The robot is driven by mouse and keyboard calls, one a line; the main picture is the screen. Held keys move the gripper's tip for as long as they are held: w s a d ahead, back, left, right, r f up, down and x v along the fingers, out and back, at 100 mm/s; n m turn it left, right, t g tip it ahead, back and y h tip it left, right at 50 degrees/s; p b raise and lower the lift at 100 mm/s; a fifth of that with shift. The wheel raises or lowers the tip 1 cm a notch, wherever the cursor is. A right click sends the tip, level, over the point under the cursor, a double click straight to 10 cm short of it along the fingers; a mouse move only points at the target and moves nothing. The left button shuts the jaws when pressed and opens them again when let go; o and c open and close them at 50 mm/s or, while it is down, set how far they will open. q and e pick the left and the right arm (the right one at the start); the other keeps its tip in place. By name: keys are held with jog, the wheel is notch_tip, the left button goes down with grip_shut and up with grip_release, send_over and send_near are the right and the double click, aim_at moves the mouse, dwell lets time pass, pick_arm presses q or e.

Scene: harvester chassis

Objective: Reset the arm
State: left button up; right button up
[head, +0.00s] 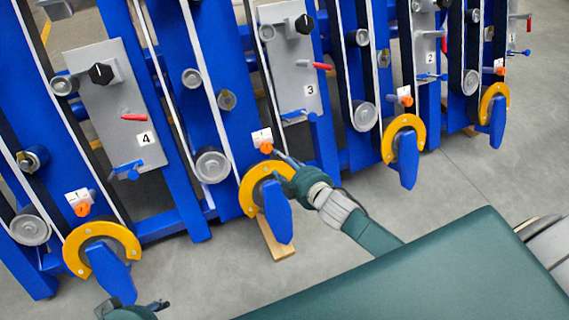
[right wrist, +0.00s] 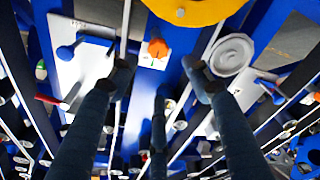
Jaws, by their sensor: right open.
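My right gripper (head: 284,166) is in front of the blue harvester chassis, near an orange knob (head: 266,148) on a small white plate above a yellow ring (head: 248,190).
Grey panels numbered 4 (head: 118,100), 3 (head: 290,60) and 2 (head: 423,45) carry black knobs, red levers and blue handles. Blue paddles (head: 278,212) hang from the yellow rings. A wooden block (head: 275,240) lies on the floor. Grey floor (head: 450,180) is clear at right.

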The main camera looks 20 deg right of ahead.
dwell(0.5)
pick_arm(q)
jog(key=s+a+f+g+p, duration=0.1)
jog(key=s+p, duration=0.8)
jog(key=p, duration=1.1)
jog(key=s+a+f+g+p, duration=0.1)
jog(key=s+p, duration=0.9)
jog(key=p, duration=1)
jog(key=shift+s+a+f+g, duration=0.15)
jog(key=shift+a+g, duration=0.15)
jog(key=shift+a, duration=0.2)
pick_arm(e)
jog(key=s+d+m+g+h, duration=0.1)
jog(key=s+m+g, duration=0.2)
jog(key=s, duration=2.1)
jog(key=s+d+f+m+g, duration=0.1)
jog(key=s+m+g, duration=0.3)
jog(key=s, duration=2.1)
jog(key=g, duration=0.5)
jog(key=shift+d+f+m+h, duration=0.2)
jog(key=shift+f+m+h, duration=0.1)
jog(key=shift+h, duration=0.1)
